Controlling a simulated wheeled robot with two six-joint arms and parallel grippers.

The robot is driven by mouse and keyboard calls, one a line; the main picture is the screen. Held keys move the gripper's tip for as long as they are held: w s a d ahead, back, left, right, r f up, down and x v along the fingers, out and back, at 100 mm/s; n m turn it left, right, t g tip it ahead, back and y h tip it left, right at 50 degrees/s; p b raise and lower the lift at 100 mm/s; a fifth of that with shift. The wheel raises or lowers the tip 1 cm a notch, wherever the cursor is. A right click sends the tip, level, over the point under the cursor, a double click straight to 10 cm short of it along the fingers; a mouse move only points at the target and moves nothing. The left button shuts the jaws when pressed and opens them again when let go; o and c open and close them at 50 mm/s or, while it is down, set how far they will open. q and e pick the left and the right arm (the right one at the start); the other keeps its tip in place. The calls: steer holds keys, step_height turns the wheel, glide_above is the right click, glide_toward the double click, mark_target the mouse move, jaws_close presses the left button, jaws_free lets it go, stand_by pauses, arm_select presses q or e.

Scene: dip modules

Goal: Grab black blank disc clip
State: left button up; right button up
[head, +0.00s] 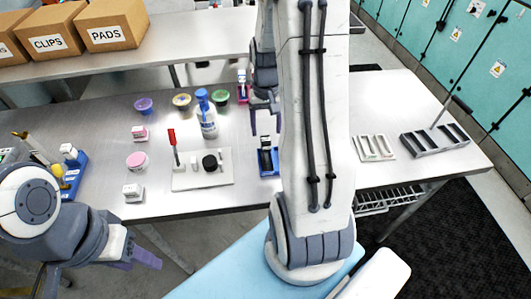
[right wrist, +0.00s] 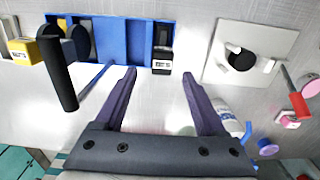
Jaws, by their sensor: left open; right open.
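A black round disc (head: 210,162) sits on a white square plate (head: 222,178) beside small white posts. In the right wrist view, the disc (right wrist: 241,61) and the plate (right wrist: 212,70) are at the upper right. A small black block with a white label (right wrist: 163,62) stands at the right end of a blue tray (right wrist: 110,33), ahead of my right fingertips. My right gripper (right wrist: 160,76) is open and empty, above the table. The arm partly hides it in the head view. My left gripper (head: 140,257) is open and empty at the table's near left side.
A red-handled tool (head: 172,138) stands by the plate's left side, and a blue-capped bottle (head: 207,118) stands behind it. Coloured cups (head: 144,105) stand further back. A grey rack (head: 435,140) is at the right. A black handle (right wrist: 60,75) rises left in the wrist view.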

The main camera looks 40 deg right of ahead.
mark_target(265, 139)
steer(key=f, duration=0.1)
steer(key=f+p, duration=0.1)
steer(key=f, duration=0.1)
steer(key=f+p, duration=0.1)
steer(key=shift+s+a+f, duration=0.2)
steer(key=shift+a+f, duration=0.1)
steer(key=shift+f, duration=0.45)
jaws_close()
